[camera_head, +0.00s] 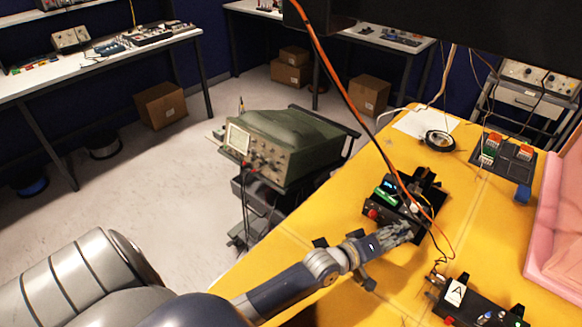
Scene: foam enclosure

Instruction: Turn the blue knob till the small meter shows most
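My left gripper (397,235) reaches over the yellow table to the near side of a small black device (428,192). The device carries a green part with a small lit display (387,190), perhaps the small meter; its reading is too small to make out. A red knob or button (373,213) sits at the device's near left corner. The gripper's fingers overlap the device's near edge, and I cannot tell whether they touch it or are open. I cannot make out a blue knob on this device; the fingers may hide it. My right gripper is out of view.
A black box labelled A (456,292) stands at the near right. Pink foam (558,220) borders the right. An orange cable (345,88) hangs across. A green oscilloscope (285,143) stands left.

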